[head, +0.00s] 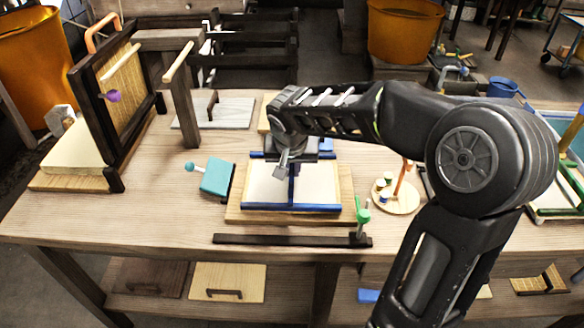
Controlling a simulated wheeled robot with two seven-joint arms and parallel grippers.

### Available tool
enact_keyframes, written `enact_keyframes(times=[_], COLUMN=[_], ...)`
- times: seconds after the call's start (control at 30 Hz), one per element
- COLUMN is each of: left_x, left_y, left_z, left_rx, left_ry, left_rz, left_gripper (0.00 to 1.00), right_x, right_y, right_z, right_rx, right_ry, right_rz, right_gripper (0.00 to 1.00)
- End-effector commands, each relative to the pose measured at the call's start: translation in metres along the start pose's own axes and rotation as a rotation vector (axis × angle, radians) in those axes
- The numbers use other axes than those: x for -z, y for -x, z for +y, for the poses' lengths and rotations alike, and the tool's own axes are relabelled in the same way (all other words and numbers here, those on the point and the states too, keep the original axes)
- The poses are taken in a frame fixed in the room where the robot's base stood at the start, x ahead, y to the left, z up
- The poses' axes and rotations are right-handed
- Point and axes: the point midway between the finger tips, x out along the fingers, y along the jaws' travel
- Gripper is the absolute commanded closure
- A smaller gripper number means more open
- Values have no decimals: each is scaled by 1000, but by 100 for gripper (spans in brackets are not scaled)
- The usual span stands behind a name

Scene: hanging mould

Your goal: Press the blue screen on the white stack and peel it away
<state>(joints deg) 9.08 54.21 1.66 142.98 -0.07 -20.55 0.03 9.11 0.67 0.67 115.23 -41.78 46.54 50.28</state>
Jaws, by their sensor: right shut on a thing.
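The blue screen (243,207) is a blue frame with a middle bar, lying flat over a pale sheet surface. That white stack (265,185) shows inside the frame and rests on a wooden board (234,213). My right gripper (284,168) comes down over the far middle part of the screen and is shut on it. The exact grip is partly hidden by the gripper and my wrist, which also cover part of the far edge. I cannot tell whether the screen is clear of the stack or touching it. My left gripper is out of view.
A teal block with a ball-ended handle (216,177) lies left of the board. A dark bar (290,240) lies along the front. A round wooden base with pegs (396,198) stands at right. A dark upright frame (110,120) stands at left. The front left tabletop is clear.

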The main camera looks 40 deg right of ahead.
Motion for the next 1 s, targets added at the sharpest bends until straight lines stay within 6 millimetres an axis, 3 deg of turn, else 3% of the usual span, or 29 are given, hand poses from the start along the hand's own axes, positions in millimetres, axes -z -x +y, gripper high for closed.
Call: enact_keyframes(times=[0.23, 1.0], left_x=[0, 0], left_y=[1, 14], left_z=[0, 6], left_rx=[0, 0], left_ry=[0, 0], left_rz=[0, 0], left_gripper=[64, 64], right_x=[-5, 8], right_y=[-2, 22], right_z=[1, 0], right_rx=[-6, -1], right_ry=[1, 0], right_rz=[-15, -4], right_gripper=[100, 100])
